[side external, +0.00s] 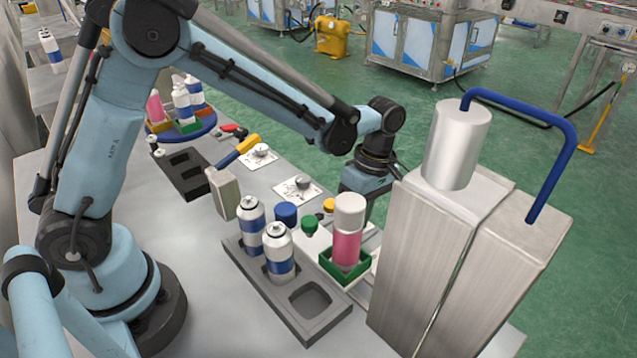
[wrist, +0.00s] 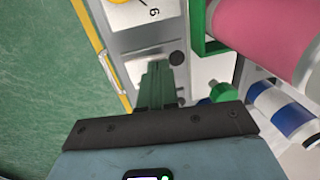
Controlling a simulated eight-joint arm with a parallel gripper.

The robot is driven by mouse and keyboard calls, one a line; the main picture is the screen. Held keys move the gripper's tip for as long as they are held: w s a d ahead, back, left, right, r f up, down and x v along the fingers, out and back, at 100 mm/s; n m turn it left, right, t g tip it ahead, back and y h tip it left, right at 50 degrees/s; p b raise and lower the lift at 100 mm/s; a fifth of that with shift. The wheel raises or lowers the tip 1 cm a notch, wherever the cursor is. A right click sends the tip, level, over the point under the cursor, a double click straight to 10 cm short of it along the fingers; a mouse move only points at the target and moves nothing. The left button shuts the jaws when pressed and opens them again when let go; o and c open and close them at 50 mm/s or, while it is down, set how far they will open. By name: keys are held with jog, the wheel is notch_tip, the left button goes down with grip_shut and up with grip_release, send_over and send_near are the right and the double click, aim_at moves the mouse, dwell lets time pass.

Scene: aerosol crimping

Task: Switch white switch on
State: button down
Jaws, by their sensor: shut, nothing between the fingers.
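My gripper (wrist: 157,72) is shut and empty in the wrist view. Its dark green fingers point at a grey panel (wrist: 150,40) with white labels. A small whitish part (wrist: 108,71) lies at the panel's yellow edge, left of the fingertips and apart from them; I cannot tell whether it is the white switch. White plates with silver knobs (side external: 298,186) lie farther left there.
A pink can (side external: 347,240) stands in a green holder (side external: 328,262) close to the gripper. A tall metal machine with a blue handle (side external: 566,150) stands to the right. White-and-blue cans (side external: 280,250) stand in a grey tray (side external: 315,322). A green knob (wrist: 221,92) is right of the fingers.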

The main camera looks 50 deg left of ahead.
jog(key=shift+s+f+t, duration=0.35)
jog(key=shift+t, duration=0.35)
jog(key=shift+s+f+t, duration=0.2)
jog(key=shift+f+t, duration=0.05)
jog(key=shift+t, duration=0.65)
jog(key=shift+s+f, duration=0.1)
jog(key=shift+s, duration=0.05)
jog(key=shift+w+r, duration=0.2)
jog(key=shift+w, duration=0.65)
notch_tip(320, 180, up, 12)
jog(key=s, duration=0.2)
jog(key=s+a+m+t, duration=0.6)
jog(key=s+a+m, duration=0.2)
jog(key=m, duration=1)
jog(key=a, duration=0.2)
jog(key=shift+a+r, duration=0.15)
jog(key=shift+a, duration=0.2)
